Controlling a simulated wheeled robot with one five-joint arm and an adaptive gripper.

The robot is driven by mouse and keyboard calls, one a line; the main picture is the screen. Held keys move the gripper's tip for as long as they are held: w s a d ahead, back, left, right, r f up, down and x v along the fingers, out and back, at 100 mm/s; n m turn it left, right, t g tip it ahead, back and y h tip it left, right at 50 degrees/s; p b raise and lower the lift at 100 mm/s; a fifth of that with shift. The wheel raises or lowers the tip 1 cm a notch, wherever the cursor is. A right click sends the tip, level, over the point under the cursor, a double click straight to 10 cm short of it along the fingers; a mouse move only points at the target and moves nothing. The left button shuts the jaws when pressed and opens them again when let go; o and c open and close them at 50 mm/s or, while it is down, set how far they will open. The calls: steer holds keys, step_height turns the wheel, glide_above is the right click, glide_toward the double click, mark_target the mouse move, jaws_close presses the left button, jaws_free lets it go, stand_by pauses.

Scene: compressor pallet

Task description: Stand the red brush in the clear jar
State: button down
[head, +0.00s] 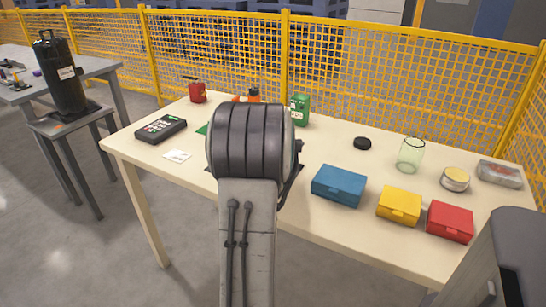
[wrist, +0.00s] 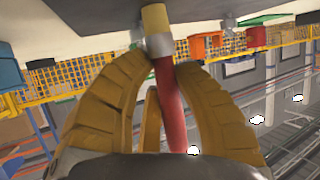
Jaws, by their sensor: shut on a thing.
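The red brush (wrist: 168,100) is between the fingers of my gripper (wrist: 160,72) in the wrist view. My gripper is shut on its red handle. Its silver ferrule and pale yellow bristle end stick out past the fingertips, in front of a pale surface at the top of the picture. The clear jar (head: 411,154) stands upright on the table, right of centre in the head view, with its mouth up. It looks empty. My own arm hides my gripper and the brush in the head view.
On the table (head: 310,220), blue (head: 339,187), yellow (head: 399,206) and red (head: 450,222) boxes stand in front of the jar. A black disc (head: 362,144) lies left of it, a round tin (head: 455,179) right. A green canister (head: 300,110) stands farther back, before the yellow fence (head: 350,65).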

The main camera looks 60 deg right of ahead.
steer(key=shift+f, duration=0.15)
steer(key=c, duration=1)
jaws_free()
steer(key=shift+r, duration=0.2)
